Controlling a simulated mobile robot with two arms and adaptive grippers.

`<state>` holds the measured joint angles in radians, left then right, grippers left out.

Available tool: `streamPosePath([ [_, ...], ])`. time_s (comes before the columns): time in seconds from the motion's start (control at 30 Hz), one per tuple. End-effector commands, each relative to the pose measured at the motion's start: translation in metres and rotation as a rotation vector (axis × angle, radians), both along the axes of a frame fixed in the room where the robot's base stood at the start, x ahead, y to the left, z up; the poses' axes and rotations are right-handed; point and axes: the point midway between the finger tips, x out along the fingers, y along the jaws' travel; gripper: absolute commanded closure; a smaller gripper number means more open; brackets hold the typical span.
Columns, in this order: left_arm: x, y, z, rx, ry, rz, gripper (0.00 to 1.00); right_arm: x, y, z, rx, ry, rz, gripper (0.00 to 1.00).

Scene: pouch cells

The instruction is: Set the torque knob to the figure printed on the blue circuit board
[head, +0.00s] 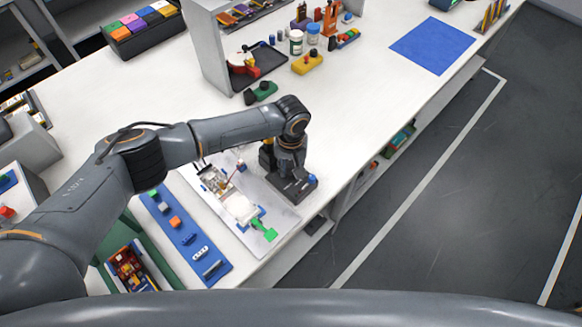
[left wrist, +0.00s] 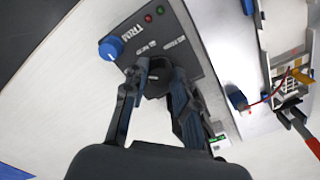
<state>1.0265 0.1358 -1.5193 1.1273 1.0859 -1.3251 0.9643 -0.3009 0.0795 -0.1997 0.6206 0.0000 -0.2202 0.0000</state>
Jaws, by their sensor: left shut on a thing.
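A dark grey control box (left wrist: 165,40) fills the top middle of the left wrist view, with a blue knob (left wrist: 111,47), a red and a green light and small white lettering. A black knob (left wrist: 157,84) on the same box sits between the fingertips of my left gripper (left wrist: 158,76), which is shut on it. In the head view the box (head: 296,190) stands at the table's front edge, under my left gripper (head: 288,165). I cannot make out a blue circuit board or its figure for certain. My right gripper is not in view.
A pale plate (head: 280,221) holds a fixture with red wires (left wrist: 290,84) beside the box. A blue strip with small parts (head: 205,270) lies to the left.

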Motion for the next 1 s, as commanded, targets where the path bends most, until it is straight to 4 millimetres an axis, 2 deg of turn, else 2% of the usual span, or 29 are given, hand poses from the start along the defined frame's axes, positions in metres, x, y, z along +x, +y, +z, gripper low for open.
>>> streamPosePath([
  [0.37,-0.0001,0.0002,0.0004,0.000,0.001,-0.153,1.00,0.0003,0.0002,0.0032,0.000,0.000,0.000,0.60],
  [1.0,-0.0002,-0.0007,0.0005,-0.001,0.000,-0.747,1.00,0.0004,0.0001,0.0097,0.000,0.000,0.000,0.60],
])
